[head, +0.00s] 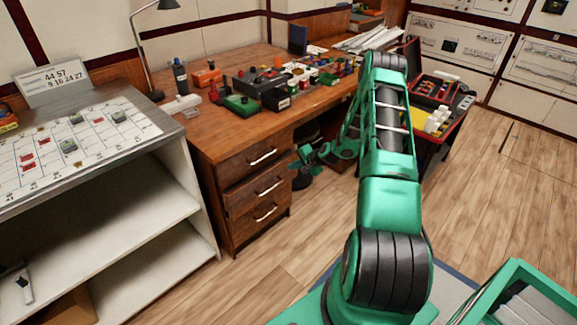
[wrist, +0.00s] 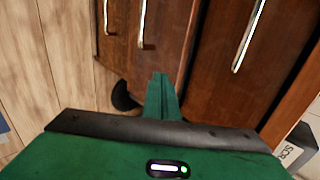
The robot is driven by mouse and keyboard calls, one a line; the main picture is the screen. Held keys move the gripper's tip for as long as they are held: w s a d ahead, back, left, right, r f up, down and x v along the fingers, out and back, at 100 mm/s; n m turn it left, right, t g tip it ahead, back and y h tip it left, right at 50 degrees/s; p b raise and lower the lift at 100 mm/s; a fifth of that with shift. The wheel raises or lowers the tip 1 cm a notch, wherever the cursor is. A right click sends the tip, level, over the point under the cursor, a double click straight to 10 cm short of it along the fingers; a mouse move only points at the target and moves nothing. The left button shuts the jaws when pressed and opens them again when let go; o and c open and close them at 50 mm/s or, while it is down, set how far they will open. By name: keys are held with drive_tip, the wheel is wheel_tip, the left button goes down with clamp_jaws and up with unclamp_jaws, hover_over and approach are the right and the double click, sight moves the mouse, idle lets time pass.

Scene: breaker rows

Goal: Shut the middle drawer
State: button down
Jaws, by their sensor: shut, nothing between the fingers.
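The wooden desk has a stack of three drawers with pale bar handles. The middle drawer (head: 250,191) stands slightly out from the fronts above and below it. In the wrist view, the middle drawer (wrist: 172,40) lies between the other two, with its handle upright in the picture. My gripper (head: 294,165) is at the right side of the drawer stack, near the middle drawer's right edge. In the wrist view my gripper (wrist: 160,76) is shut and empty, its tips overlapping the near end of the middle front. I cannot tell whether they touch it.
The top drawer (head: 240,162) and bottom drawer (head: 250,224) look flush. A grey-topped shelf unit (head: 188,185) stands left of the desk (head: 215,105), whose top holds tools and small parts. A red-edged cart (head: 460,120) is at right. The floor before the drawers is clear.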

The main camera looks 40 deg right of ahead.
drive_tip(key=v, duration=0.9)
drive_tip(key=shift+d, duration=0.25)
drive_tip(key=c, duration=2.3)
unclamp_jaws()
drive_tip(key=shift+s+r, duration=0.15)
drive_tip(key=shift+s, duration=0.15)
drive_tip(key=o, duration=0.5)
drive_tip(key=shift+s+a, duration=0.1)
drive_tip(key=shift+a, duration=0.05)
drive_tip(key=shift+c, duration=0.2)
drive_tip(key=s+a+f+t+y, duration=0.1)
drive_tip(key=s+a+f+t, duration=0.15)
drive_tip(key=a+f, duration=0.35)
drive_tip(key=s+a+f+t, duration=0.1)
drive_tip(key=a+f+t, duration=0.3)
drive_tip(key=f, duration=0.3)
drive_tip(key=x, duration=1)
drive_tip(key=shift+w+a+f, duration=0.25)
clamp_jaws()
